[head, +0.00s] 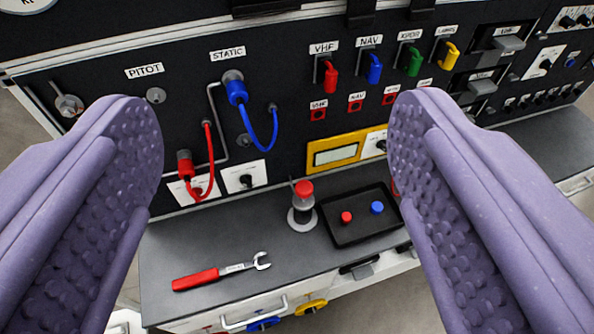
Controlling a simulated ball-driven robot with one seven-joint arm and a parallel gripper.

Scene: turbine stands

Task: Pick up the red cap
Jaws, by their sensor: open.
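A small red cap (346,217) lies in the shallow black tray (350,240) on the grey bench top. A small blue cap (377,207) lies beside it, to its right. Left of the tray, a post on a round base carries a larger red top (304,188). The picture does not settle which red piece the task names. My gripper (272,125) is open, with its two purple textured fingers wide apart at the left and right. Nothing is between the pads, and the caps show in the gap farther off. The right finger is close to the tray's right side in the picture.
A red-handled wrench (222,271) lies on the bench at front left. Behind stands a black panel (190,75) with a red hose (209,150), a blue hose (247,130) and several coloured plugs. Bare bench (225,230) lies between wrench and panel.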

